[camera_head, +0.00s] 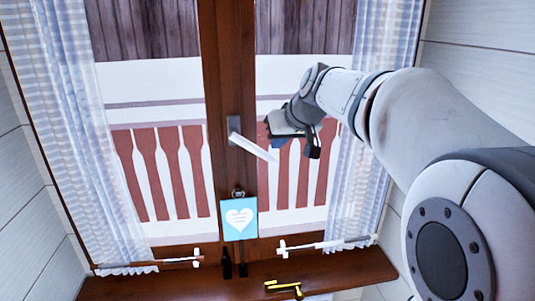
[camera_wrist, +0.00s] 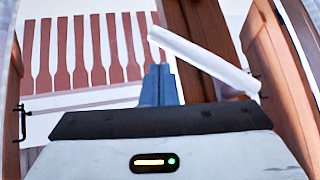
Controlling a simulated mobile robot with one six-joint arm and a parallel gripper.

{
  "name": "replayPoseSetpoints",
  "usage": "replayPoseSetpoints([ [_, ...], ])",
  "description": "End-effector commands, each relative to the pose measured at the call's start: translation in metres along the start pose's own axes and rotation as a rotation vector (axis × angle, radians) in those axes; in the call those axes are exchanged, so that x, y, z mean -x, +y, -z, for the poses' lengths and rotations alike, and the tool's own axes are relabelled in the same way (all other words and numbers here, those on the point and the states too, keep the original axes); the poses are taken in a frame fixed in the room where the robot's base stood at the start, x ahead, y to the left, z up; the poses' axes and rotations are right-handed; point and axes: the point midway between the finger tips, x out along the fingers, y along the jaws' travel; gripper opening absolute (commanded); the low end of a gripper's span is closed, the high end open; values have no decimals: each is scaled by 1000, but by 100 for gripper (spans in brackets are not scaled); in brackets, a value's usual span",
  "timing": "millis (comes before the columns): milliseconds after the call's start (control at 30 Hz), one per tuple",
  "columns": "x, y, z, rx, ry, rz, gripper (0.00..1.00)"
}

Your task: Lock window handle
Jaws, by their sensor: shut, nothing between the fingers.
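The window handle (camera_head: 254,147) is a pale lever on a grey plate on the brown middle frame. It slants down to the right from the plate. It also shows in the wrist view as a white bar (camera_wrist: 205,63), with one end just above my fingertips. My gripper (camera_head: 276,143) is to the right of the handle in the head view, in front of the right pane. In the wrist view my gripper (camera_wrist: 160,78) has its blue fingers together with nothing between them. I cannot tell whether the fingers touch the handle.
A blue heart card (camera_head: 239,219) hangs on the middle frame below the handle. A brown sill (camera_head: 190,287) runs underneath, with a yellow object (camera_head: 285,288) on it. Checked curtains (camera_head: 75,130) hang at both sides, the right one (camera_head: 362,175) beside my arm.

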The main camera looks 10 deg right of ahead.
Motion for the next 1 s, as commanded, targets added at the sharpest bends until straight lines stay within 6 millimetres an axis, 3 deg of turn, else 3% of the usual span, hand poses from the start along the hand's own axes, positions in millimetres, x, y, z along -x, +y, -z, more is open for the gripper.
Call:
replayPoseSetpoints([
  [1000, -8, -6, -6, 1, 0, 0, 0],
])
